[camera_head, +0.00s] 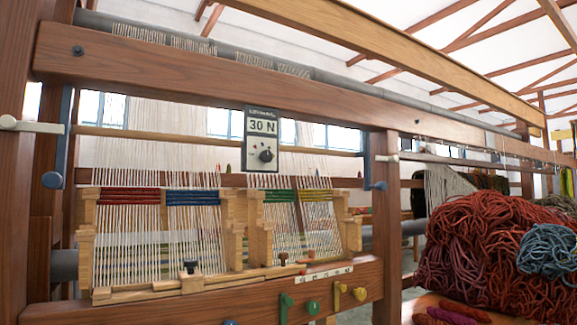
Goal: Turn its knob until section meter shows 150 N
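The section meter (261,140) is a dark grey box with a light display, hanging in front of the loom's warp threads just below the upper beam. Its display (262,126) reads 30 N. Its round dark knob (266,155) sits on the lower face of the box, with small marks around it. Neither of my grippers shows in the head view.
A wooden loom fills the left and middle, with an upper beam (200,80) and a lower beam (340,285). Wooden blocks (260,238) stand among the warp threads. Coloured pegs (312,307) stick out below. Heaped red wool skeins (490,250) lie at right.

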